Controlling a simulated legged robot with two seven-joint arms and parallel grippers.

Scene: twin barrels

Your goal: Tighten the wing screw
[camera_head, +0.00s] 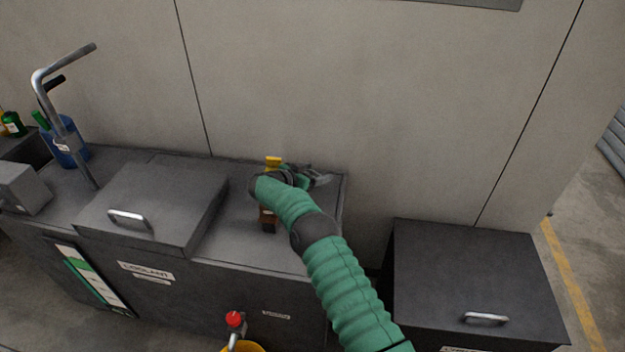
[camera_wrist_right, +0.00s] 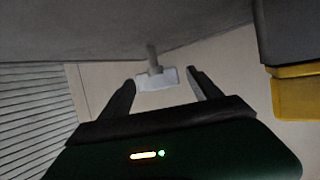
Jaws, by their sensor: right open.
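A pale T-shaped piece, which looks like the wing screw (camera_wrist_right: 156,78), stands out on a short stem from a grey surface in the right wrist view. My right gripper (camera_wrist_right: 160,90) is open, with one finger to each side of the piece. I cannot tell whether the fingers touch it. In the head view my right gripper (camera_head: 320,178) is over the right end of the dark coolant tank (camera_head: 230,262), near the wall. The screw cannot be made out in the head view. My left gripper is not in view.
A yellow-topped object (camera_head: 273,162) stands beside my right wrist, partly hidden by it. A raised lid (camera_head: 160,190) and a pump lever (camera_head: 62,110) are to the left. Another dark lidded bin (camera_head: 470,270) stands right. A red-knobbed fitting (camera_head: 234,320) is in front.

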